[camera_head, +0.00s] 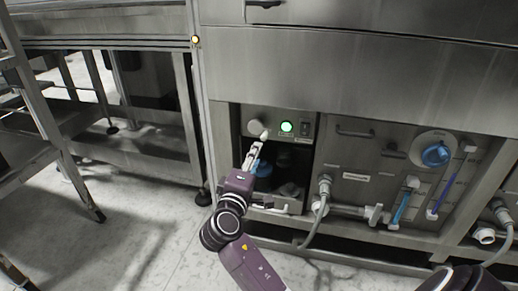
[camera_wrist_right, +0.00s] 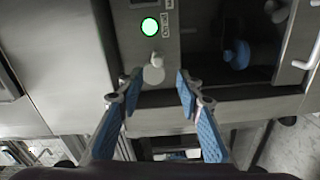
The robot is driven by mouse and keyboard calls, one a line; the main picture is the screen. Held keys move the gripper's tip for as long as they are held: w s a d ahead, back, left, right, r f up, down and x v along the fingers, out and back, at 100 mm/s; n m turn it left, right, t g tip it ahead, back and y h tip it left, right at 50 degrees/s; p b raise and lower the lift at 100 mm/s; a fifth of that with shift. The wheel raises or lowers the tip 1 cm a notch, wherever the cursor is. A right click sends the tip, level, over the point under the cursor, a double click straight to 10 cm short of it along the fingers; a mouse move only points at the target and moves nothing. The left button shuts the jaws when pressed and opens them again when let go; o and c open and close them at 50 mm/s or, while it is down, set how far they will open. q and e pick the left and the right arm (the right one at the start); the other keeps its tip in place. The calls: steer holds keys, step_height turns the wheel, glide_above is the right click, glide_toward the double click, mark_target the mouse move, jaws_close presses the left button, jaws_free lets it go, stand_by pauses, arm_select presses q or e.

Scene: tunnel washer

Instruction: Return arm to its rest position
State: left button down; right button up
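My right gripper (camera_head: 258,146) is in front of the control panel (camera_head: 274,119) of the washer, close below the round knob (camera_head: 256,127). In the right wrist view its two blue-padded fingers (camera_wrist_right: 158,88) are spread apart with a clear gap and nothing held. The pale knob (camera_wrist_right: 154,74) shows in that gap, apart from both fingertips; how far beyond them it lies is hard to tell. A green light (camera_head: 287,126) glows right of the knob, and it also shows in the right wrist view (camera_wrist_right: 150,26). My left gripper is not in view.
An open compartment (camera_head: 290,166) with blue-topped items lies below the panel. Pipes and a hose (camera_head: 322,205) stick out to its right, beside a blue valve (camera_head: 436,155). A metal rack (camera_head: 40,110) stands left. The floor (camera_head: 140,235) in front is clear.

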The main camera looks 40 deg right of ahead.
steer(key=shift+s+a, duration=0.25)
steer(key=shift+a, duration=0.1)
stand_by(0.3)
